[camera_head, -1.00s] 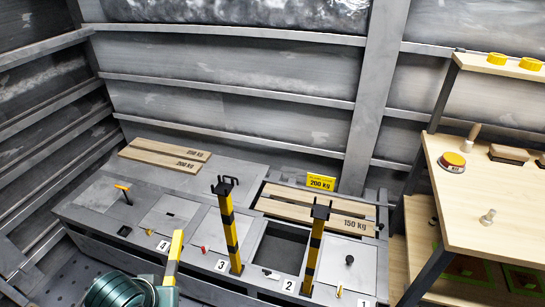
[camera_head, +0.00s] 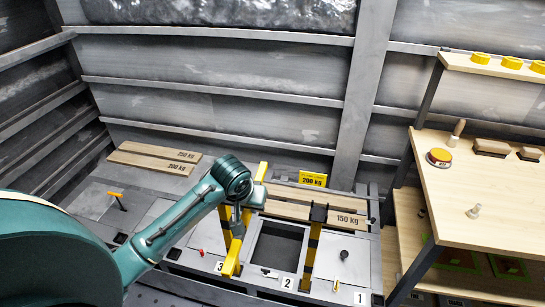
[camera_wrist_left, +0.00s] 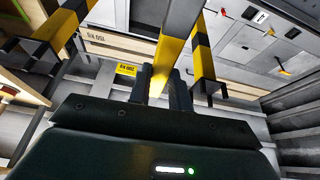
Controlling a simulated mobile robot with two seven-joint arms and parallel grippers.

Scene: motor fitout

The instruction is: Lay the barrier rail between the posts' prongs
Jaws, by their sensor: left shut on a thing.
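The yellow-and-black barrier rail (camera_head: 232,258) is in my left gripper (camera_head: 238,226), raised near the left post. It points away from me, not across from post to post. In the left wrist view the rail (camera_wrist_left: 172,45) stands between the shut jaws (camera_wrist_left: 164,88). The right post (camera_head: 312,250) stands upright with dark prongs on top. In the left wrist view, turned over, the right post (camera_wrist_left: 62,28) is at left and the left post (camera_wrist_left: 204,60) at right, both apart from the rail.
An open square hatch (camera_head: 277,248) lies between the posts. Planks marked 150 kg (camera_head: 325,213) lie behind them, with a yellow 200 kg sign (camera_head: 313,179). More planks (camera_head: 155,160) lie at back left. A wooden workbench (camera_head: 470,185) stands at right.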

